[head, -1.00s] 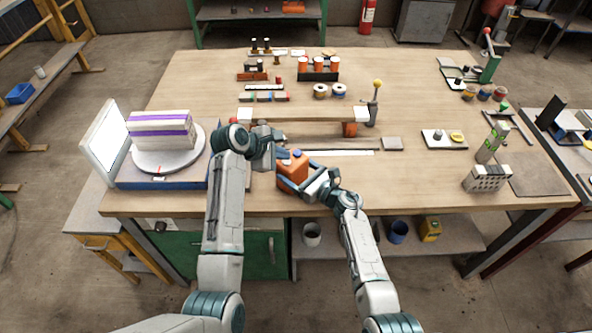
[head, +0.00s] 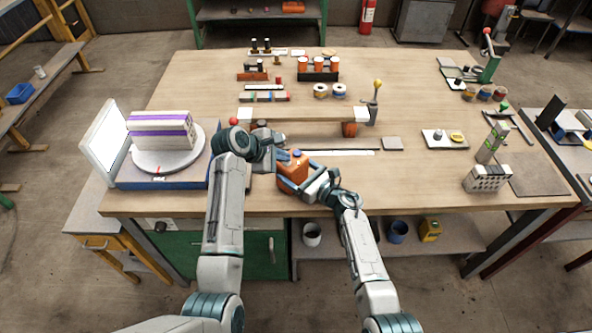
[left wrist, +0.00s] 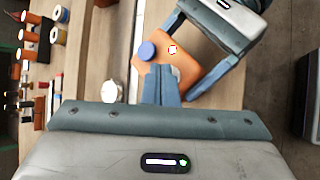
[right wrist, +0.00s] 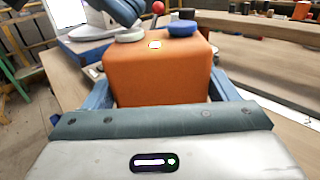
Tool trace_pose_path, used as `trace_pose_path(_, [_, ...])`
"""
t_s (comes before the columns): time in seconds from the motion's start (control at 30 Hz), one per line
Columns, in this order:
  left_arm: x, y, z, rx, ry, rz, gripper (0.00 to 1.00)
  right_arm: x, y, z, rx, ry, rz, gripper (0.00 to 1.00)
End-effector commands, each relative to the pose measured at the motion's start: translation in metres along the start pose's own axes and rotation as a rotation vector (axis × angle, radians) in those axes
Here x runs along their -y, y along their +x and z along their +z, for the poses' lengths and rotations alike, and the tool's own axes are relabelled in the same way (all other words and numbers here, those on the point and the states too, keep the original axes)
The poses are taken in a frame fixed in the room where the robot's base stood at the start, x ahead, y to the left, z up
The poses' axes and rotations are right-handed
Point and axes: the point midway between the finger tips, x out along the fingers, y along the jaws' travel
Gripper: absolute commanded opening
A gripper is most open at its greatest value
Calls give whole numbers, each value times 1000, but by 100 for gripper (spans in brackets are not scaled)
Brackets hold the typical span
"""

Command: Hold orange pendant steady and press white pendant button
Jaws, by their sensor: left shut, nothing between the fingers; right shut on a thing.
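The orange pendant (head: 292,168) is a box held just over the front of the workbench. My right gripper (head: 295,180) is shut on it, with one blue finger on each side in the right wrist view (right wrist: 160,85). On its top are a white round button (right wrist: 130,36), a blue round button (right wrist: 183,29) and a small pale square (right wrist: 155,44). My left gripper (left wrist: 160,84) is shut and empty, its fingertips over the pendant's top beside the blue button (left wrist: 147,50).
A raised wooden beam (head: 304,114) on blocks stands behind my grippers. A turntable (head: 168,160) with a striped block is at left. A red ball (head: 233,122) is by my left wrist.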

Motion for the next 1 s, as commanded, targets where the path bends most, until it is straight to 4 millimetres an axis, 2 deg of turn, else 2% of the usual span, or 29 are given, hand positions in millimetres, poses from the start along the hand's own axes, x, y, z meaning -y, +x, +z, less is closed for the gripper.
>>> trace_pose_path(0.83, [-4, -6, 4, 0, 0, -1, 0, 0, 0, 0, 1, 0, 0, 46])
trace_pose_path(1.0, [-11, -14, 10, 0, 2, 1, 0, 0, 0, 0, 1, 0, 0, 46])
